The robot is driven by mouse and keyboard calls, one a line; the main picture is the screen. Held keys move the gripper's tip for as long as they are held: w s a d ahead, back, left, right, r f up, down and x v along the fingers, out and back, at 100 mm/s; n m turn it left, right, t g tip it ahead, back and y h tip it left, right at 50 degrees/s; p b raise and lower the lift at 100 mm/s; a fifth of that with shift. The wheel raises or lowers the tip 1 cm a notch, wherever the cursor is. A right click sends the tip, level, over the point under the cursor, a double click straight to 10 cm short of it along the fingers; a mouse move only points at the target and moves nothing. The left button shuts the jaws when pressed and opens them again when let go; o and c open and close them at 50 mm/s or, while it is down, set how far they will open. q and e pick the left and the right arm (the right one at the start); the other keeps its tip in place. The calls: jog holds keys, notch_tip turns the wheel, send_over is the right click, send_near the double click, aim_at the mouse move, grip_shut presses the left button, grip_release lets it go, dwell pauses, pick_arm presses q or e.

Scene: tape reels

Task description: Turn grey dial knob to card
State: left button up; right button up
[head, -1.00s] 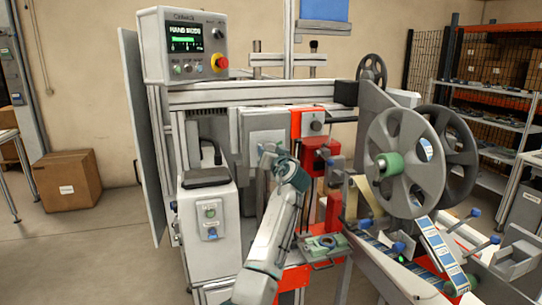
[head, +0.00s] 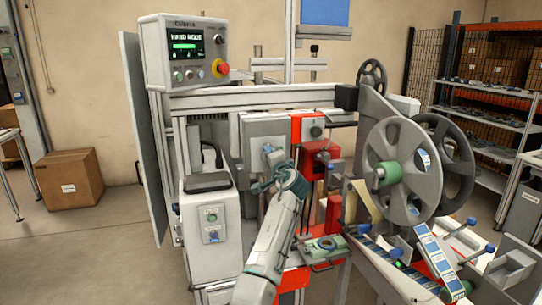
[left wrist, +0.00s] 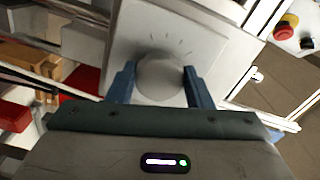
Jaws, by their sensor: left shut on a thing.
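The grey dial knob (left wrist: 160,76) is round and sits on a light grey panel (left wrist: 206,42) with short dark tick marks around it. My left gripper (left wrist: 159,72) is shut on the knob, with one blue finger against each side. In the head view my left gripper (head: 269,160) is at the front of the grey machine box (head: 264,131) and hides the knob. I cannot make out a card or the knob's pointer. My right gripper is not in view.
Right of my left gripper are a red block (head: 320,155) and a large grey tape reel (head: 397,170). A control box (head: 184,52) with a red button stands above left. A green-topped fixture (head: 323,247) is below right.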

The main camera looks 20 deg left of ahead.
pick_arm(q)
jog(key=shift+m+p, duration=5.2)
jog(key=shift+m, duration=2)
jog(key=o, duration=1)
jog(key=shift+d, duration=0.1)
jog(key=b+v, duration=0.3)
jog(key=v, duration=0.7)
jog(key=shift+s+d, duration=0.25)
jog(key=shift+s, duration=0.05)
